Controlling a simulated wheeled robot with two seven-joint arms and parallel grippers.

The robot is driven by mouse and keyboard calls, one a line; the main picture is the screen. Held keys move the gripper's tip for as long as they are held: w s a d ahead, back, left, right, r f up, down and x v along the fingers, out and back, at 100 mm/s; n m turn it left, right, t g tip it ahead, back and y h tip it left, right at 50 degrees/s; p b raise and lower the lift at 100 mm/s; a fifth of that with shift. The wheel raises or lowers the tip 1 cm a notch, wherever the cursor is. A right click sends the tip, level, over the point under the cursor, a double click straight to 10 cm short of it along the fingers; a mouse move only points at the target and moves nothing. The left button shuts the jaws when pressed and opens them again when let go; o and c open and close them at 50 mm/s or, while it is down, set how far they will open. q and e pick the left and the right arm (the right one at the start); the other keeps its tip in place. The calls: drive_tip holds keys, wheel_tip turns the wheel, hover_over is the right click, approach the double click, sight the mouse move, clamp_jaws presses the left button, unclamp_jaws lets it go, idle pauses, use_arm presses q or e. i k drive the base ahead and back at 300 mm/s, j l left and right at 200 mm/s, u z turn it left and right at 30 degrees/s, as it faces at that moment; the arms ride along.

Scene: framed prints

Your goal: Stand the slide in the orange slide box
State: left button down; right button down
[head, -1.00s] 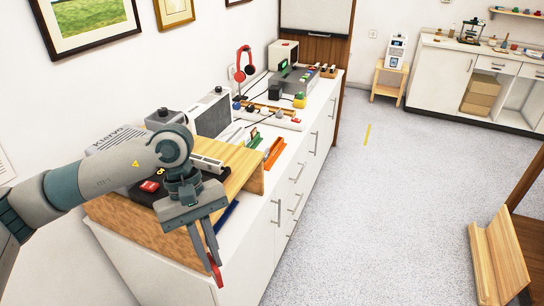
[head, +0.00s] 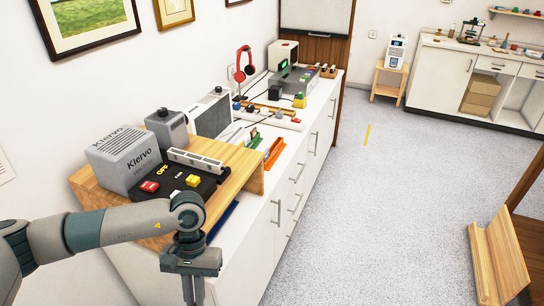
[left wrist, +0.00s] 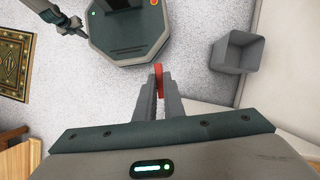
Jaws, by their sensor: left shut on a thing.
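My left gripper (left wrist: 158,95) is shut on a thin red piece (left wrist: 158,72), seen nearly edge-on between its fingertips in the left wrist view; I take it to be the slide. In the head view the left gripper (head: 192,268) is low in front of the counter, its fingertips and the red piece below the frame. The orange slide box (head: 274,152) lies on the white counter, right of the wooden riser, well beyond the gripper. Its inside is too small to make out. What seems my right gripper (left wrist: 72,26) shows at the upper left of the wrist view, its jaws unclear.
A wooden riser (head: 252,172) carries a black device with red and yellow buttons (head: 180,180) and a grey Klervo box (head: 125,158). A green holder (head: 253,138) and a blue one (head: 222,217) are near. A grey bin (left wrist: 238,52) stands on the floor.

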sight(277, 148)
drive_tip(key=i+l, duration=0.15)
drive_tip(key=l, duration=0.15)
drive_tip(key=i+l+u, duration=0.1)
drive_tip(key=l, duration=0.2)
drive_tip(key=i+l, duration=0.2)
drive_tip(key=l, duration=0.15)
drive_tip(key=i+l+u, duration=0.1)
drive_tip(key=i+l, duration=0.25)
drive_tip(key=i+l+u, duration=0.15)
drive_tip(key=i+l, duration=0.3)
drive_tip(key=i+l+u, duration=0.1)
drive_tip(key=i+l, duration=0.25)
drive_tip(key=i+l+u, duration=0.15)
drive_tip(key=i+l, duration=0.2)
drive_tip(key=l, duration=0.2)
drive_tip(key=i+l+u, duration=0.1)
drive_tip(key=i+l, duration=0.2)
drive_tip(key=l, duration=0.2)
